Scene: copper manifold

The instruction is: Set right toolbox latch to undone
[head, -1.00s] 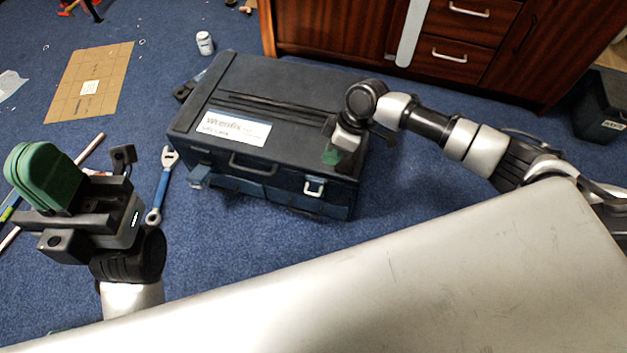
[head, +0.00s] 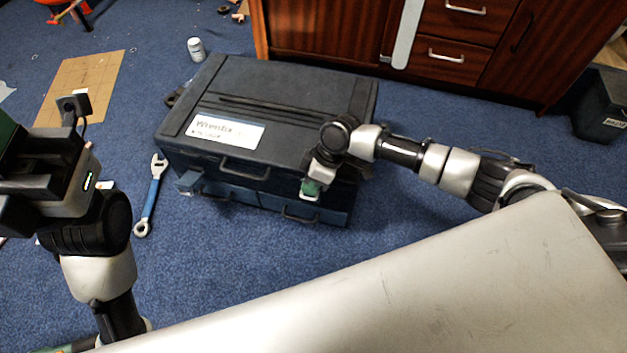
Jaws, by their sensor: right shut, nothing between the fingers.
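The dark blue-black toolbox (head: 290,105) stands on the carpet with its lid down and a white label on top. The right toolbox latch (head: 310,197) shows as a pale metal piece on the front face, partly covered by my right gripper (head: 311,188). The gripper is shut, its green fingertips right at the latch; I cannot tell whether they touch it. How the latch is set is hidden. The left latch (head: 189,182) sticks out from the front. My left gripper (head: 8,140) is at the left edge, partly cut off, away from the toolbox.
A blue-handled wrench (head: 151,195) lies left of the toolbox. A white bottle (head: 196,49) stands behind it, and cardboard (head: 82,88) lies at the far left. A wooden cabinet (head: 330,33) is behind. A dark box (head: 601,112) is at the right. Carpet in front is free.

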